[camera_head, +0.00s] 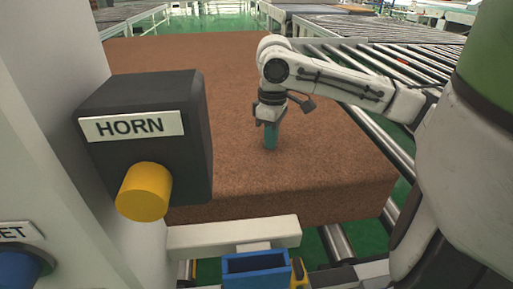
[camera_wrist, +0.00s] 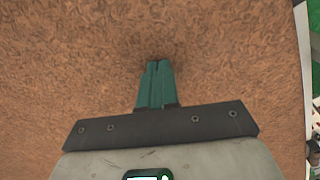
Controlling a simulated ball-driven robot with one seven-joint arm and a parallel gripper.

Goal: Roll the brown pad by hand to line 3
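The brown pad (camera_head: 190,75) is a large, thick, flat slab lying on rollers in the head view. Its brown surface (camera_wrist: 230,60) fills most of the wrist view. My gripper (camera_head: 270,142) points down at the top of the pad, right of its middle. In the wrist view my gripper's teal fingers (camera_wrist: 158,66) are together, with nothing seen between them. The fingertips are at or very close to the pad's surface; I cannot tell whether they touch. No line number is readable.
A black box labelled HORN (camera_head: 130,125) with a yellow button (camera_head: 144,192) stands close at the left on a pale panel. A roller conveyor (camera_head: 420,60) lies at the right. A white bar (camera_head: 235,233) and a blue box (camera_head: 256,268) stand before the pad's near edge.

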